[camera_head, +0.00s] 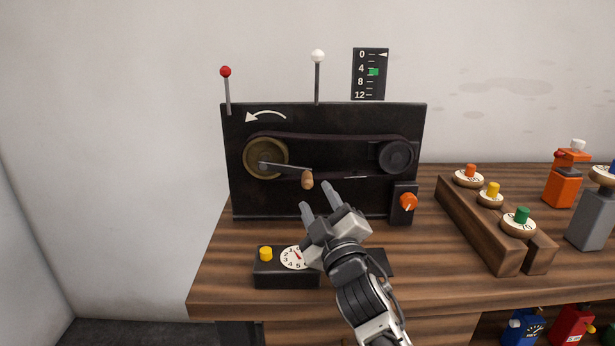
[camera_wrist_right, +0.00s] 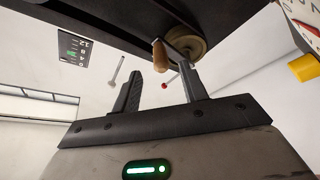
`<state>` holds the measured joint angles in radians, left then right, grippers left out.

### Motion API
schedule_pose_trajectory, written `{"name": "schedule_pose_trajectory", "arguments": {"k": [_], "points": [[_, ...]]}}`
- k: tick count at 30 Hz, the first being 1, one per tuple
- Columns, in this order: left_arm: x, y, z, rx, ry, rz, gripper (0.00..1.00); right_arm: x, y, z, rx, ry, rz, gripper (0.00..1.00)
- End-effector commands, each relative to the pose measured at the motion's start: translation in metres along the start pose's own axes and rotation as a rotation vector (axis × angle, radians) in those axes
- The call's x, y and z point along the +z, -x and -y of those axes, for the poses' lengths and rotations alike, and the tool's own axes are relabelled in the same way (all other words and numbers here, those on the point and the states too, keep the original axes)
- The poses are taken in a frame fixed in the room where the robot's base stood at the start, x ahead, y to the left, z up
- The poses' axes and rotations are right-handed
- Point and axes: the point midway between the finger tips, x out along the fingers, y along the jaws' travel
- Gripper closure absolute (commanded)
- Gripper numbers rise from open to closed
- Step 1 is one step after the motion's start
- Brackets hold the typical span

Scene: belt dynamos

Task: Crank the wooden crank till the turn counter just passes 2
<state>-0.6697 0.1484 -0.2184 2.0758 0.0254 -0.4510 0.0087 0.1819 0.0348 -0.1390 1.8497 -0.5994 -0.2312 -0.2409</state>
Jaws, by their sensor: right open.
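The wooden crank handle (camera_head: 307,180) sits on a grey arm fixed to the brass wheel (camera_head: 252,158) at the left of the black panel (camera_head: 300,205). The crank arm points right and slightly down. My right gripper (camera_head: 317,199) is open and empty, just below and right of the handle, apart from it. In the right wrist view the handle (camera_wrist_right: 158,54) shows beyond the two spread fingers (camera_wrist_right: 162,88). A scale (camera_head: 370,74) marked 0 to 12 has its white pointer at 0 and a green mark just below 4. My left gripper is not in view.
A white curved arrow (camera_head: 266,116) points left above the brass wheel. A belt runs to the dark pulley (camera_head: 396,157). A black box (camera_head: 285,276) with a yellow button and dial stands in front. An orange knob (camera_head: 408,202) is right. A wooden block (camera_head: 470,225) holds several discs.

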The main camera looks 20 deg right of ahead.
Motion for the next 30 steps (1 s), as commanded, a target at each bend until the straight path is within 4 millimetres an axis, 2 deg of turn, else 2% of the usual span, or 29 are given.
{"name": "schedule_pose_trajectory", "arguments": {"k": [3, 9, 15, 23, 28, 30], "points": [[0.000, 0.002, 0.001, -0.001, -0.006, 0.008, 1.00, -0.001, -0.026, -0.001, 0.001, 0.000, 0.000, 0.57], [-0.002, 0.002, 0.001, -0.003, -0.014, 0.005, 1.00, 0.000, -0.056, 0.000, 0.000, -0.003, 0.001, 0.57], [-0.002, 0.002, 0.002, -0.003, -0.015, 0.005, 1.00, 0.000, -0.068, 0.001, -0.001, -0.002, 0.000, 0.57], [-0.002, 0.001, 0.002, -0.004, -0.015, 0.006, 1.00, 0.001, -0.068, 0.001, -0.001, -0.002, 0.001, 0.57], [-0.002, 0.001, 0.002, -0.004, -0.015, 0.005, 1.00, 0.001, -0.068, 0.001, -0.001, -0.002, 0.001, 1.00], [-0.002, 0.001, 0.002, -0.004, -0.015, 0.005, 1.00, 0.001, -0.068, 0.001, -0.001, -0.002, 0.001, 1.00]]}}
